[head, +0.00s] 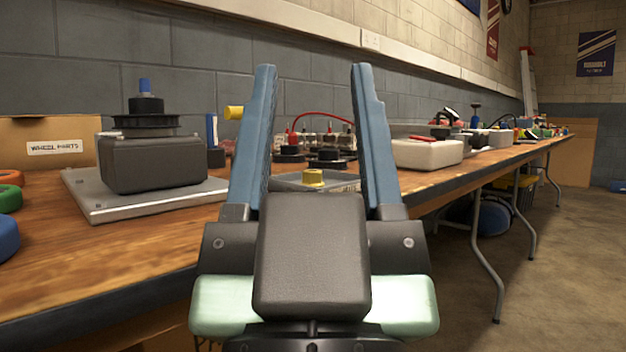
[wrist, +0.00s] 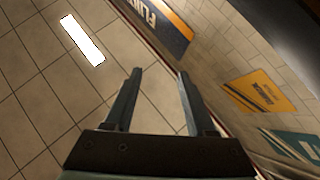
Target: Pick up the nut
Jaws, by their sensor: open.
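My gripper (head: 312,70) is open, its two blue fingers pointing up and spread wide in front of the workbench. In the wrist view my gripper (wrist: 160,72) has nothing between its fingers. A small yellow piece that looks like the nut (head: 313,177) sits on a grey tray or box (head: 290,183) on the bench. It shows beyond my gripper, low between the fingers, and is partly hidden by the gripper body. Another yellow piece (head: 233,112) shows just left of the left finger; I cannot tell what it is.
The wooden workbench (head: 150,250) runs along the wall. A black block on a metal plate (head: 150,210) stands left, near a cardboard box (head: 25,135). A white box (head: 427,153) stands right. Floor at right is clear. The wrist view shows ceiling and wall banners.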

